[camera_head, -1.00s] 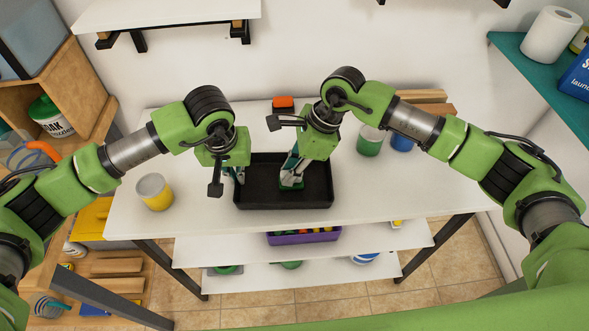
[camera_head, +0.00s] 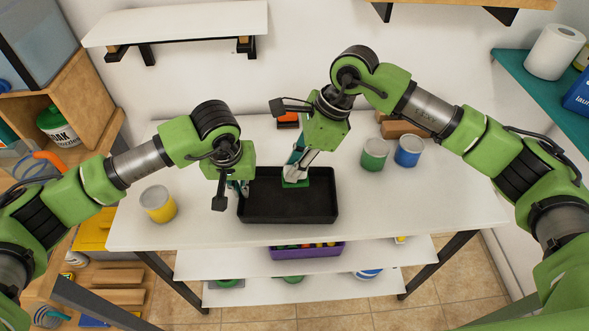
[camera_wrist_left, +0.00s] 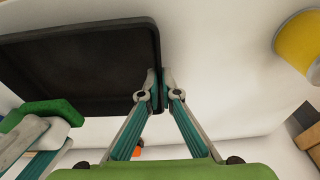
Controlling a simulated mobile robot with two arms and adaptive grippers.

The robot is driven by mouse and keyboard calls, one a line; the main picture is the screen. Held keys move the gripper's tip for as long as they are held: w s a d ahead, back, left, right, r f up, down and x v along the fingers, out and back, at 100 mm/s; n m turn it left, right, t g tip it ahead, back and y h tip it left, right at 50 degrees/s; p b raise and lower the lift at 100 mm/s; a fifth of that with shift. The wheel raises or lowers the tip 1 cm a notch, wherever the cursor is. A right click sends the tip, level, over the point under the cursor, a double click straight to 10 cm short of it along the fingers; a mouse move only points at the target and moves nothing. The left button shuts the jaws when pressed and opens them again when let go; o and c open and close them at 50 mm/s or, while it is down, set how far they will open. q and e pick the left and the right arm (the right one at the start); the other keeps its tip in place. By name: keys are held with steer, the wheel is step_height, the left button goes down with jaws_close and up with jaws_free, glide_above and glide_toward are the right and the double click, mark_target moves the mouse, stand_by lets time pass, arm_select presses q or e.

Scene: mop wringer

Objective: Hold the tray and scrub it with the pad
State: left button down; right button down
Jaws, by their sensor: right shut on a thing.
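The black tray (camera_head: 290,217) lies on the white table, and it also shows in the left wrist view (camera_wrist_left: 95,60). My left gripper (camera_head: 238,187) is at the tray's left wall. In the left wrist view its two fingertips (camera_wrist_left: 160,92) are closed together on either side of that wall. My right gripper (camera_head: 298,165) is shut on the green pad (camera_head: 295,184), over the far part of the tray. The pad also shows in the left wrist view (camera_wrist_left: 40,110). I cannot tell whether the pad touches the tray floor.
A yellow can (camera_head: 158,204) stands left of the tray. A green can (camera_head: 375,155) and a blue can (camera_head: 409,151) stand to the right. An orange-topped item (camera_head: 288,120) is behind the tray.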

stand_by(0.3)
arm_select(q)
steer(key=c, duration=2.2)
jaws_free()
steer(key=r, duration=0.4)
steer(key=s+r, duration=0.1)
steer(key=r, duration=0.2)
steer(key=s+r, duration=0.1)
steer(key=r, duration=0.3)
steer(key=shift+s+a+r, duration=0.1)
steer(key=shift+s+r, duration=0.05)
steer(key=shift+r, duration=0.2)
